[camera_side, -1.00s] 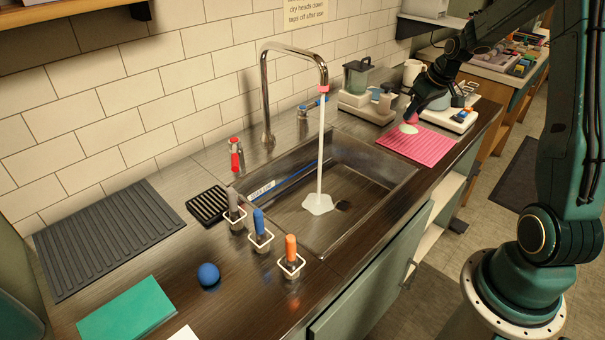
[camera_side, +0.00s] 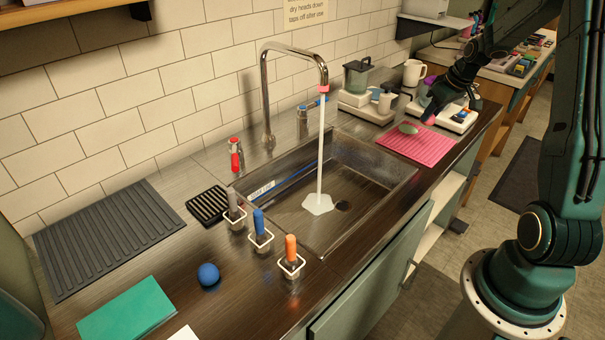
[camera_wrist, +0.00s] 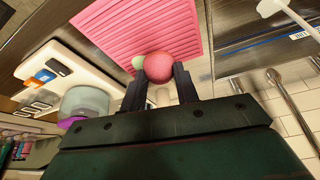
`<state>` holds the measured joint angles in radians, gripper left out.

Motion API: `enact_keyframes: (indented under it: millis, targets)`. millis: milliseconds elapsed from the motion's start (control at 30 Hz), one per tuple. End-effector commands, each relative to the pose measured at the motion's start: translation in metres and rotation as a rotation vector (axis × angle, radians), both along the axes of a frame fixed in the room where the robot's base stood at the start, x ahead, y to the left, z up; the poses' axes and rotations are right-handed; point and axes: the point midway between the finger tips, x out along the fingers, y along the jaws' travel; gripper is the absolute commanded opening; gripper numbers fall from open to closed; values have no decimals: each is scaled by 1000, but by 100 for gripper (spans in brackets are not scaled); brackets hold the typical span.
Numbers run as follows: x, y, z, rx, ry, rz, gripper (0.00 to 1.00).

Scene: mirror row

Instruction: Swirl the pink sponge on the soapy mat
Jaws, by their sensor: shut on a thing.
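The pink sponge (camera_wrist: 158,67) is a round ball between the fingertips of my gripper (camera_wrist: 160,85) in the wrist view. My gripper is shut on it. In the side view the sponge (camera_side: 429,120) shows small below my gripper (camera_side: 436,108), over the back part of the pink ribbed mat (camera_side: 420,150). The mat (camera_wrist: 125,28) also fills the top of the wrist view. A small grey-green lump (camera_side: 408,128) lies on the mat left of the sponge. It shows pale green beside the sponge in the wrist view (camera_wrist: 138,62). I cannot tell whether the sponge touches the mat.
The sink (camera_side: 365,180) with running water is left of the mat. A white tray (camera_side: 460,118) is close on the right. The counter's front edge lies just before the mat.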

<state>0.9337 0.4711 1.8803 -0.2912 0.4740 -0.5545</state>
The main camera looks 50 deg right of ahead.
Motion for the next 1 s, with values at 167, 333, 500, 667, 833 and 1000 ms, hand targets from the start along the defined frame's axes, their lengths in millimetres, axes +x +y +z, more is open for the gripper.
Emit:
enact_keyframes:
  millis: [167,333,500,667,833,1000]
  targets:
    - [0,0,-17,1,1,0,12]
    - [0,0,-31,1,1,1,12]
    - [0,0,-39,-1,0,0,12]
    - [0,0,-41,-1,0,1,12]
    - [0,0,-41,-1,0,1,12]
    - [-1,-2,-38,-2,-2,-1,12]
